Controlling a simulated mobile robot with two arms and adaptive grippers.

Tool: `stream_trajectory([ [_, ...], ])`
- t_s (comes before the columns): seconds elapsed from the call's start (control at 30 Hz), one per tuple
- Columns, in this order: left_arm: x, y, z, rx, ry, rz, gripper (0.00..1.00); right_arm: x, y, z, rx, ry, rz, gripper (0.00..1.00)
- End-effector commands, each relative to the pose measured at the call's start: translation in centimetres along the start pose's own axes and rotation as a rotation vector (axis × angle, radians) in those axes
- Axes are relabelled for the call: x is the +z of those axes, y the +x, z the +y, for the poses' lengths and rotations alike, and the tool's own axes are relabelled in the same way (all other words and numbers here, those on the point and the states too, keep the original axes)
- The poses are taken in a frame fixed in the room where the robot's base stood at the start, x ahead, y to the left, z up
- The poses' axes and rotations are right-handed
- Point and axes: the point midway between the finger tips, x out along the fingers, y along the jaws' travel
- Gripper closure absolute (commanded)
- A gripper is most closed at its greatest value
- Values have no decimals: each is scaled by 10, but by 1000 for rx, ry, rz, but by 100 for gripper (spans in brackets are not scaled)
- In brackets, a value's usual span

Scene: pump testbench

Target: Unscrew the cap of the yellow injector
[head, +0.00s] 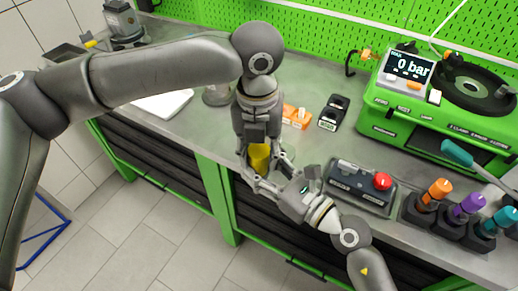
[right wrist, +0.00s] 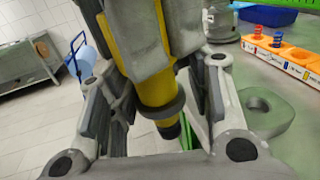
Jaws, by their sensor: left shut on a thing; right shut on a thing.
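The yellow injector (head: 259,157) is held in the air near the bench's front edge, mostly hidden by both grippers. In the right wrist view its yellow body (right wrist: 152,86) runs down to a dark grey collar and a black tip. My left gripper (head: 257,140) comes from above and is shut on the injector; its grey fingers also show at the top of the right wrist view. My right gripper (head: 264,172) comes from the lower right, with its fingers on both sides of the injector, shut on it. I cannot tell which part is the cap.
A black box with a red button (head: 382,181) lies right of the grippers. Orange, purple and teal injectors (head: 466,204) stand in dark holders farther right. The green test machine (head: 400,112) reads 0 bar. An orange tray (head: 297,115) and a black holder (head: 334,111) lie behind.

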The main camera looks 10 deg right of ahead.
Motion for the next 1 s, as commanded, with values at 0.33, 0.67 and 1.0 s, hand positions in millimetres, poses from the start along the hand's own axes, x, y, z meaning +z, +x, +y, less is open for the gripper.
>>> stream_trajectory([
  [0.33, 0, 0, 0, 0, 0, 0, 41, 1, 0, 0, -1, 0, -3, 100],
  [0.67, 0, -8, 0, 0, 0, -2, 41, 1, 0, 0, -1, 0, -3, 100],
  [1.0, 0, -46, 0, 0, -1, 0, 41, 2, 0, 0, -1, 0, -5, 100],
])
